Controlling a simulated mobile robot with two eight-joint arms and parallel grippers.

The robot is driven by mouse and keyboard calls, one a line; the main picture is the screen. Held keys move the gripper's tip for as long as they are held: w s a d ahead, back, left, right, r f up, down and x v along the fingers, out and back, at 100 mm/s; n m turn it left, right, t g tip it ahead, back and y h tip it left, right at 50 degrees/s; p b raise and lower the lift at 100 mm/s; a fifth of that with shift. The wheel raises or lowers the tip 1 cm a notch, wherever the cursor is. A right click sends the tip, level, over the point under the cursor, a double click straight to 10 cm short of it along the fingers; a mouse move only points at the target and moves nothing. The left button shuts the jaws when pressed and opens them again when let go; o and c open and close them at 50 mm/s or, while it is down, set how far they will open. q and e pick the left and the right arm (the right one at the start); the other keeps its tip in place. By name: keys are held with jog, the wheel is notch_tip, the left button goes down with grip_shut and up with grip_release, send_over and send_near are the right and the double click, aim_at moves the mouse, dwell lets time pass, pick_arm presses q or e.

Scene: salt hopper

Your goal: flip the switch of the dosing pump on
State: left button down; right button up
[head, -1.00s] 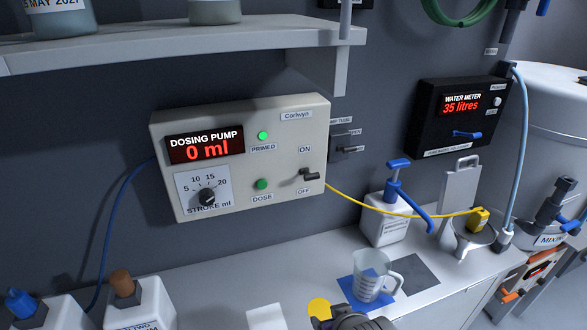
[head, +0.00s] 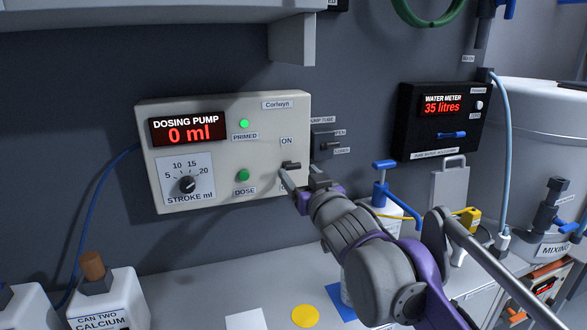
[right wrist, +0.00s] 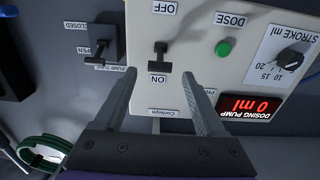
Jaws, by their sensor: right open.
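The dosing pump (head: 220,110) is a pale wall box with a red 0 ml display. Its small dark switch (head: 290,166) lies between the ON and OFF labels; my gripper partly hides the OFF side. My right gripper (head: 301,177) is open just in front of the switch. In the right wrist view the panel is upside down. The switch (right wrist: 160,56) shows between the fingertips of my right gripper (right wrist: 161,73), its handle appearing near the ON label. Whether a finger touches it, and its exact tilt, I cannot tell. My left gripper is not in view.
A pump tube lever box (head: 326,145) sits right of the pump, close to my gripper. The black water meter (head: 410,125) is farther right. A white bottle with a blue pump (head: 384,166) stands behind my arm. A shelf (head: 170,14) overhangs above.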

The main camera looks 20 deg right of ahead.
aim_at(294, 167)
jog(key=w, duration=0.5)
jog(key=shift+s, duration=0.1)
grip_shut()
